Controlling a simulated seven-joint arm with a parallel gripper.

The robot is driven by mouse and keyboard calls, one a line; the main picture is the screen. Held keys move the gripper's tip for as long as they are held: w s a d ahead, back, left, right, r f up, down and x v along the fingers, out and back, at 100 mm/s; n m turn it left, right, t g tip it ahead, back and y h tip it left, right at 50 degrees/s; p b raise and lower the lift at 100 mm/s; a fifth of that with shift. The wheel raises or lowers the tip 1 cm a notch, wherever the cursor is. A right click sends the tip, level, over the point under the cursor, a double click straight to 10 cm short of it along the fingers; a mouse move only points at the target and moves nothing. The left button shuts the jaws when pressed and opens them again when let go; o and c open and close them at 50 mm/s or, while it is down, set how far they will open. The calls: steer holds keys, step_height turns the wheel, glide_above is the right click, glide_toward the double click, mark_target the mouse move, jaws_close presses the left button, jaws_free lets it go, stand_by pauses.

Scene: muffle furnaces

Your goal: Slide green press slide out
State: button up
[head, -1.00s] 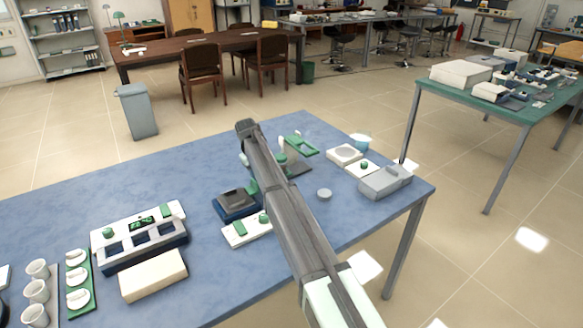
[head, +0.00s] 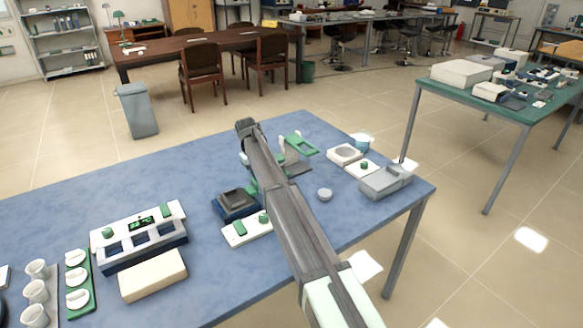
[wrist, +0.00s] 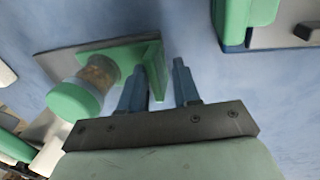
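A press with a grey base plate (head: 297,168) stands on the blue table behind my arm, and a green frame-shaped piece (head: 303,146) sticks out at its upper right. In the wrist view a green plate (wrist: 156,72) stands upright beside a round green knob (wrist: 75,102) on a brownish cylinder. I cannot tell for certain which green part is the slide. My gripper (wrist: 160,84) is open, with its two dark fingers apart.
A dark square device (head: 236,203) and a white panel with green buttons (head: 245,229) lie close left of my arm. A small grey cup (head: 324,194), a grey box (head: 385,183) and a white dish (head: 344,154) stand to the right. The table's left rear is clear.

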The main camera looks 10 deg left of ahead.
step_height(320, 180, up, 6)
steer(key=shift+w+f, duration=0.1)
steer(key=shift+f, duration=0.1)
stand_by(0.6)
